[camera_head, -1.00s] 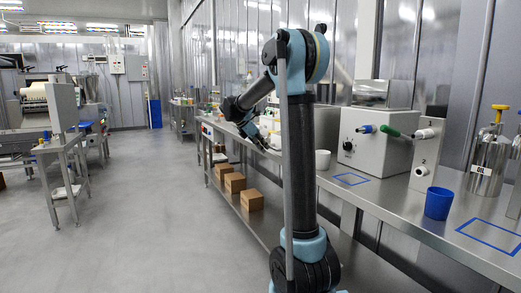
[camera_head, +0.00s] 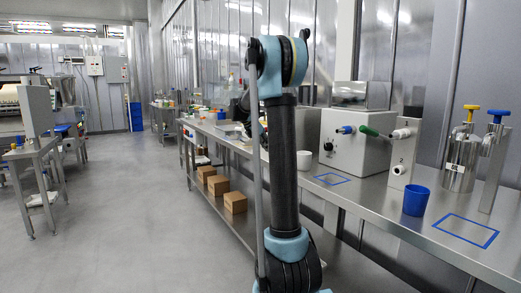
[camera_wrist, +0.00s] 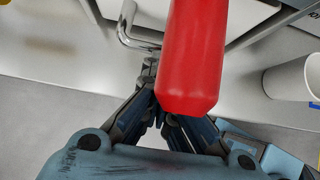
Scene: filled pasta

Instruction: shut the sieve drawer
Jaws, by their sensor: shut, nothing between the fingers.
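In the wrist view my gripper (camera_wrist: 154,84) is shut and empty, near a bent metal bar handle (camera_wrist: 127,32) in front of a pale housing (camera_wrist: 152,9). The bar looks like the sieve drawer's handle. I cannot tell how far the drawer is out, or whether the fingers touch the bar. A red rounded grip (camera_wrist: 192,55) lies across the view, hiding part of the fingers and housing. In the head view my upright arm hides most of the gripper and the drawer area.
A white cup (camera_wrist: 292,80) stands right of the gripper. In the head view, a white box machine (camera_head: 352,143) with coloured knobs, a blue cup (camera_head: 416,200) and an oil dispenser (camera_head: 459,165) stand on the steel bench (camera_head: 395,222). Cardboard boxes (camera_head: 235,203) sit on the shelf below.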

